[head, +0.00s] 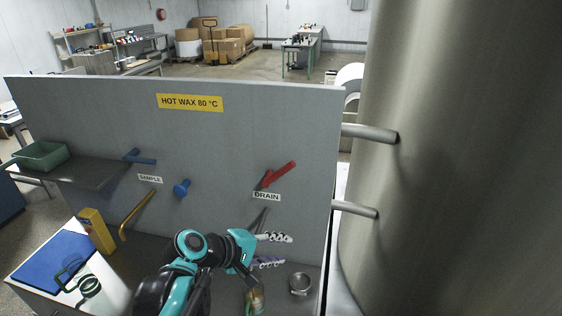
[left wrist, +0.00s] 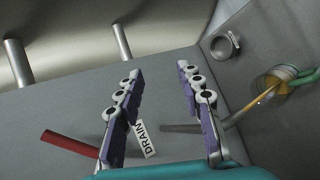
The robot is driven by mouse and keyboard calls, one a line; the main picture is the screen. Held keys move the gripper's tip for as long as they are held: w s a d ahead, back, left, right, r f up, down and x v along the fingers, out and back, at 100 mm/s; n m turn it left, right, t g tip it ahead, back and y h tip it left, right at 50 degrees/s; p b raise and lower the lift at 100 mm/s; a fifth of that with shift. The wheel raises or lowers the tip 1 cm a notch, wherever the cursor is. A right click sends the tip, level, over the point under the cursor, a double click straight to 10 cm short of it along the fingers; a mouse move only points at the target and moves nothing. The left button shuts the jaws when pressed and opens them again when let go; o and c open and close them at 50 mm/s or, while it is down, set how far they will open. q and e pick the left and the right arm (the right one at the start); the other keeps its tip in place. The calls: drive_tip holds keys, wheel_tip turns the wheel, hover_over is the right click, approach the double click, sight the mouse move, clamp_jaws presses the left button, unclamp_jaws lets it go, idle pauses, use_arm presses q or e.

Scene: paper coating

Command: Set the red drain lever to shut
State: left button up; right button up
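The red drain lever (head: 280,173) is on the grey panel above the DRAIN label (head: 267,196). In the head view it slants up to the right from its pivot. In the left wrist view the lever (left wrist: 70,146) lies at lower left, outside the fingers and partly behind the left one. My left gripper (head: 286,250) is below the lever and label, its fingers pointing right. Its fingers stand apart with nothing between them in the left wrist view (left wrist: 160,70). It is apart from the lever. My right gripper is not in view.
A grey spout (head: 258,221) sits under the label, close to my left gripper. A metal ring (head: 300,284) and a jar (head: 255,299) stand on the bench below. A blue sample lever (head: 140,157) and blue knob (head: 182,188) are left. Pipes (head: 369,133) join a large tank.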

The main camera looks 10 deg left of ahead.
sight(281, 171)
use_arm(q)
drive_tip(key=w+a+r+n+t+h+p, duration=0.1)
drive_tip(key=w+a+r+n+t+h, duration=0.15)
drive_tip(key=w+r+n, duration=0.35)
drive_tip(key=w+a+r+n+t+h+p, duration=0.1)
drive_tip(key=w+a+r+n+t+h, duration=0.1)
drive_tip(key=w+a+r, duration=0.35)
drive_tip(key=w+d, duration=0.1)
drive_tip(key=d, duration=0.1)
drive_tip(key=w+d+r+b, duration=0.1)
drive_tip(key=d, duration=0.1)
drive_tip(key=w+d, duration=0.1)
drive_tip(key=d, duration=0.1)
drive_tip(key=shift+w+d+r, duration=0.15)
drive_tip(key=shift+w+r, duration=0.1)
clamp_jaws()
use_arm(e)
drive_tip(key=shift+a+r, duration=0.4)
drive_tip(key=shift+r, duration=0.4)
